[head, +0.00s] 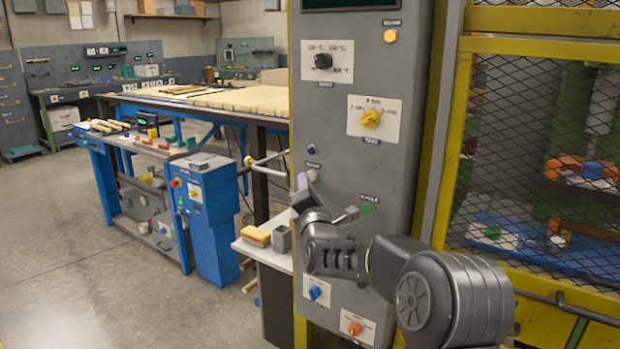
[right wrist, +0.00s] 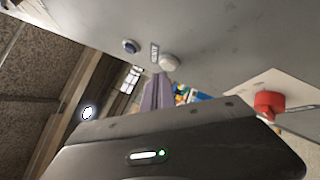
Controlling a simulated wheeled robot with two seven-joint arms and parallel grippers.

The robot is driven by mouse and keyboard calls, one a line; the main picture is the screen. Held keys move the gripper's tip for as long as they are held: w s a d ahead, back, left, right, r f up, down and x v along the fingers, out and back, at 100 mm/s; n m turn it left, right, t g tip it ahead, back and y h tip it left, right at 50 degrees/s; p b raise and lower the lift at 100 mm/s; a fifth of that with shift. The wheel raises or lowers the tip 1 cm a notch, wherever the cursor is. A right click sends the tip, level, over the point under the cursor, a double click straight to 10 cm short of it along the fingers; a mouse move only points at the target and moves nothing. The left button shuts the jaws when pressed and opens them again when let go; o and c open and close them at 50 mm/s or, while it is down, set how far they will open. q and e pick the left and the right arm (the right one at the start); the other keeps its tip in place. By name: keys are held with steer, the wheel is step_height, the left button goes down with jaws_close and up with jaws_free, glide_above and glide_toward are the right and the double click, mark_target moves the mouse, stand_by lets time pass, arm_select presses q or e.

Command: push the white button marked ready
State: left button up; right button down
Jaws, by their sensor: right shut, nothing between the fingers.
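The white button (right wrist: 169,62) sits on the grey panel beside a small dark label (right wrist: 154,53), whose lettering is too small to read surely. In the head view the white button (head: 312,175) is partly hidden behind my fingers, just under its label. My right gripper (head: 302,182) is shut and empty, held at the panel's left edge. In the right wrist view its fingertips (right wrist: 161,76) point at the panel, just below the button. I cannot tell whether they touch it. My left gripper is out of view.
The grey panel (head: 355,130) also carries a blue button (head: 311,150), a yellow knob (head: 370,118), a black knob (head: 323,61), a green button (head: 368,208) and an orange knob (head: 355,329). A yellow-framed mesh guard (head: 545,130) stands right. Floor is free at left.

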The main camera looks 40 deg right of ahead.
steer(key=shift+w+d, duration=0.1)
steer(key=shift+d, duration=0.35)
stand_by(0.6)
stand_by(0.4)
steer(key=shift+s+a, duration=0.25)
steer(key=shift+a, duration=0.5)
steer(key=shift+a, duration=0.1)
steer(key=a, duration=0.2)
steer(key=s+a, duration=0.1)
steer(key=a, duration=0.1)
steer(key=shift+s+a, duration=0.2)
steer(key=shift+a, duration=0.15)
stand_by(0.7)
